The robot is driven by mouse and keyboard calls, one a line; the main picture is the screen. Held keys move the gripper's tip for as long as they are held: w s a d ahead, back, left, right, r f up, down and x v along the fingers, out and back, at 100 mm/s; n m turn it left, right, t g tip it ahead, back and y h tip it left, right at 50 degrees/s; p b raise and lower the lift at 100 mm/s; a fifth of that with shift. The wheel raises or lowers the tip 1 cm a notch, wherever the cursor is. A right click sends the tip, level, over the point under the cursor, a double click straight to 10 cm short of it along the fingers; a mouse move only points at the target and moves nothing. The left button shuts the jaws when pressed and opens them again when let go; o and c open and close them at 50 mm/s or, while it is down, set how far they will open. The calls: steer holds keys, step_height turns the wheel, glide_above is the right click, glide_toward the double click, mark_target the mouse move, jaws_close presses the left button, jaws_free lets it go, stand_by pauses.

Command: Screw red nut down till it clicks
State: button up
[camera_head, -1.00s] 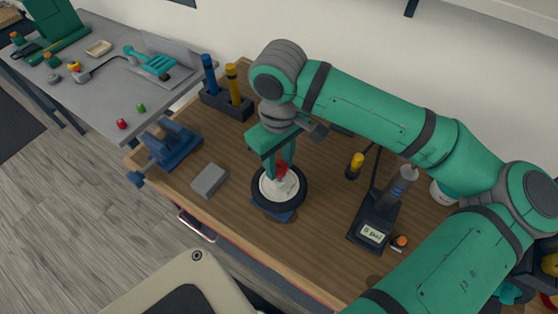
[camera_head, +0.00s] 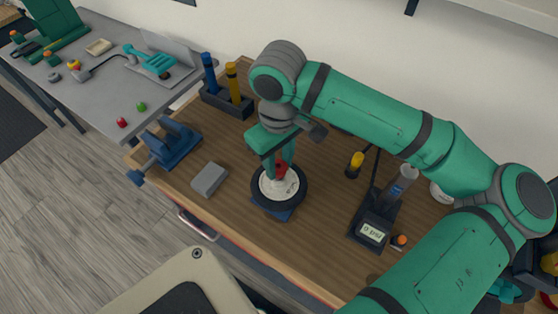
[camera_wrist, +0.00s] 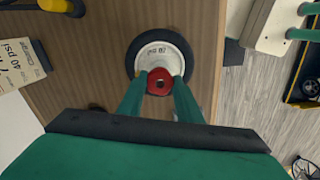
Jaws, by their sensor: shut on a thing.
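In the head view the red nut (camera_head: 281,170) shows between my fingertips, above the white hub (camera_head: 277,187). The wheel rests on a blue stand (camera_head: 284,214) on the wooden bench. My gripper (camera_head: 279,172) points down and is shut on the red nut, one green finger on either side in the wrist view (camera_wrist: 159,88). The thread under the nut is hidden.
A grey block (camera_head: 209,179) and a blue vise (camera_head: 170,143) are left of the wheel. A gauge with a display (camera_head: 373,231) and a yellow-topped tool (camera_head: 356,160) are right. A holder with blue and yellow tools (camera_head: 228,101) stands behind. A grey table (camera_head: 95,80) is at far left.

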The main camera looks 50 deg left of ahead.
steer(key=shift+f, duration=1.15)
steer(key=o, duration=1.1)
steer(key=shift+r, duration=0.15)
step_height(320, 180, up, 10)
steer(key=shift+r, duration=0.25)
